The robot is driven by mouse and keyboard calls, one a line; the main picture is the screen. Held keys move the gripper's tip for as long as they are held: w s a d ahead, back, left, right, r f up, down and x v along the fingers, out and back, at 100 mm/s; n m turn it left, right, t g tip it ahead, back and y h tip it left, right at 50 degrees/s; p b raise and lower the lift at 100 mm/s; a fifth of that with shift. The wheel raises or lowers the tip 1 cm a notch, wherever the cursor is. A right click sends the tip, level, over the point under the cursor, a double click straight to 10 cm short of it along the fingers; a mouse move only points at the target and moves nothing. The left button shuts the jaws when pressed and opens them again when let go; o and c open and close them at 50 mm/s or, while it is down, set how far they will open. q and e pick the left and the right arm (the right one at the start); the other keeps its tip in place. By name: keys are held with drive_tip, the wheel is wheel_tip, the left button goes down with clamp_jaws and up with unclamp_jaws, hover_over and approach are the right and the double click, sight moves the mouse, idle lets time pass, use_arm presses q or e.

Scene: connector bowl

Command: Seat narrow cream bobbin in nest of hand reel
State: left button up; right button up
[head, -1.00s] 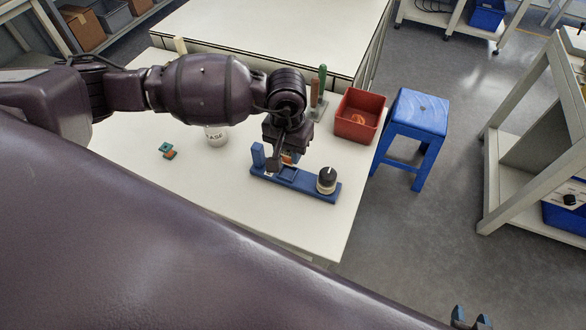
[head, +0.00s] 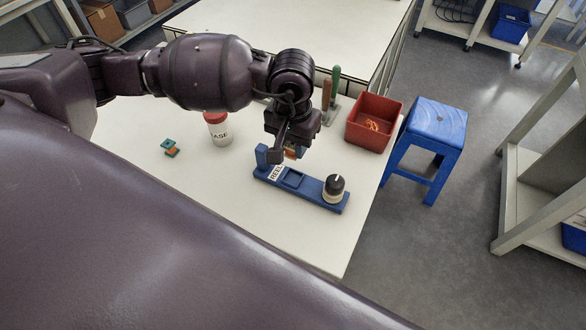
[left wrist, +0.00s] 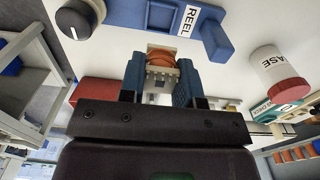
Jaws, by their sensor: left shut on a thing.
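The narrow cream bobbin (left wrist: 161,68), wound with copper-orange wire, is between the blue fingers of my left gripper (left wrist: 160,80). In the head view my left gripper (head: 291,150) is shut on it, and only an orange bit of the bobbin (head: 291,153) shows. The blue hand reel (head: 313,191) lies on the table, with its rectangular nest (head: 292,179) open and empty. The gripper and bobbin appear beside the reel's far edge, near the REEL label, not in the nest. The reel also shows in the left wrist view (left wrist: 160,12). My right gripper is out of view.
A black-topped knob (head: 334,186) stands at the reel's right end, an upright blue block (head: 262,157) at its left. A teal and orange bobbin (head: 170,147), a red-lidded jar (head: 218,128), a red bin (head: 372,122) and upright handles (head: 332,88) stand around. The table front is clear.

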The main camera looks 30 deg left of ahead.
sight(293, 153)
use_arm(q)
wheel_tip(293, 153, down, 4)
drive_tip(key=shift+f, duration=2.55)
drive_tip(key=shift+f+b, duration=0.2)
drive_tip(key=shift+b, duration=0.15)
drive_tip(key=o, duration=0.9)
drive_tip(key=shift+r, duration=0.1)
